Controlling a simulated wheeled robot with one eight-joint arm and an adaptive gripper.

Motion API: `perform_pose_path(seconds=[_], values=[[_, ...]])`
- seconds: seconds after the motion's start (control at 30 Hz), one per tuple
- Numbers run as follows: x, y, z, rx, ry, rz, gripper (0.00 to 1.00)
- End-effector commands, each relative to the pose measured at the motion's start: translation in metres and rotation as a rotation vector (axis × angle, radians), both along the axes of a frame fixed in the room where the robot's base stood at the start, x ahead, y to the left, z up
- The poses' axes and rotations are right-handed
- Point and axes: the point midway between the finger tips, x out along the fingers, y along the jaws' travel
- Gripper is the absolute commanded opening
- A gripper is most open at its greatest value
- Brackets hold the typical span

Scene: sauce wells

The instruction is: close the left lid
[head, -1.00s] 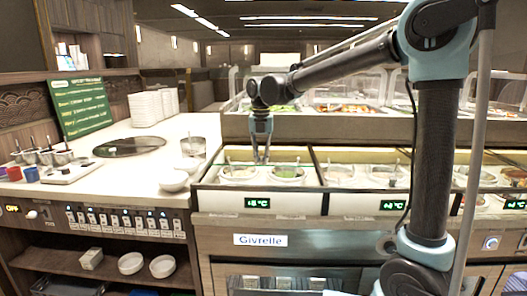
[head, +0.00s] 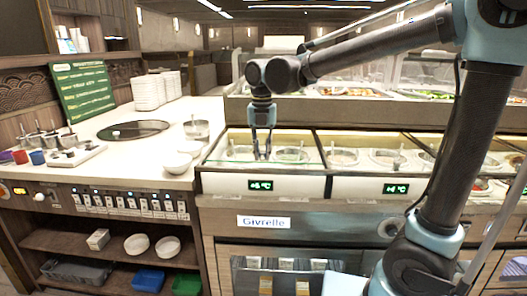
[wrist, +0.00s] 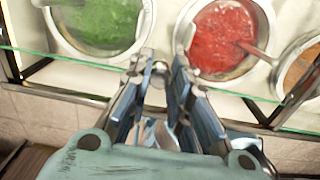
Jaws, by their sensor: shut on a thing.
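The left lid (head: 215,163) is a clear glass panel with a greenish edge over the left sauce well of the counter. Its edge also crosses the wrist view (wrist: 60,64) in front of the sauce pots. My gripper (head: 262,156) points down at this edge, between the two pots of the left well. In the wrist view its fingers (wrist: 166,70) are close together where the glass edge runs between them, and they hide the exact contact. A green sauce pot (wrist: 100,22) is on the left and a red sauce pot (wrist: 222,35) is on the right.
A second sauce well (head: 370,155) adjoins on the right. White bowls (head: 178,163) stand on the counter just left of the left well, near its side. A raised glass-covered food display (head: 350,105) stands behind the wells. A metal pot (head: 196,130) is behind the bowls.

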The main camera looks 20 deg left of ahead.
Motion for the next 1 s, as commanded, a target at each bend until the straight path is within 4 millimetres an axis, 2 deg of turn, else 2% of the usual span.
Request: perform_pose_path(seconds=[0.03,0.07,0.13,0.17,0.47,0.63,0.77,1.0], values=[[0.0,0.0,0.001,-0.001,0.0,-0.001,0.0],[0.0,0.0,0.001,-0.001,0.0,-0.001,0.21],[0.001,0.0,0.001,-0.001,0.0,-0.001,0.36],[0.001,0.0,0.001,-0.001,0.0,-0.001,0.4],[0.001,0.0,0.001,0.0,0.0,0.0,0.4],[0.001,0.0,0.009,0.0,0.0,0.0,0.4],[0.001,0.0,0.027,0.0,0.0,0.0,0.4],[0.002,0.0,0.071,0.0,0.001,-0.001,0.4]])
